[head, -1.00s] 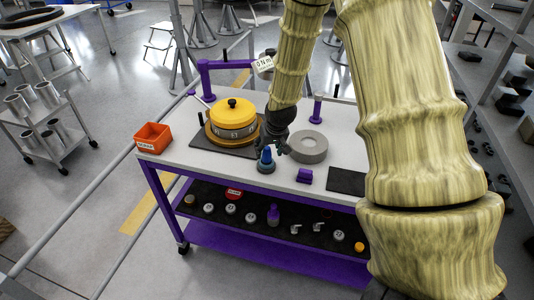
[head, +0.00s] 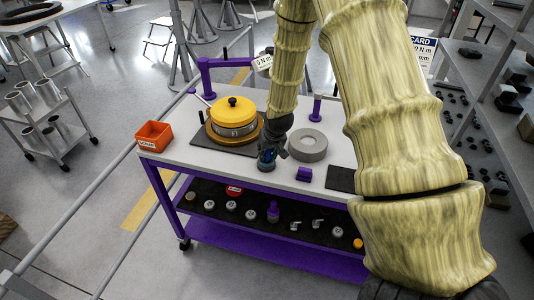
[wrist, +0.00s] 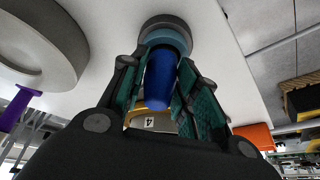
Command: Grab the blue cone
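The blue cone (wrist: 161,80) stands on a round grey and light-blue base (wrist: 166,33) on the white cart top. In the head view the cone (head: 266,155) is mostly hidden by my gripper (head: 270,158). In the wrist view my gripper (wrist: 163,95) is open, with one green-padded finger on each side of the cone. The cone lies between the pads; narrow gaps seem to show, and I see no firm contact.
A grey ring (head: 308,145) is close to the right of my gripper. A yellow-topped round part (head: 233,113) is behind left, an orange bin (head: 154,135) far left. A small purple block (head: 304,174) and a dark mat (head: 341,179) lie at front right.

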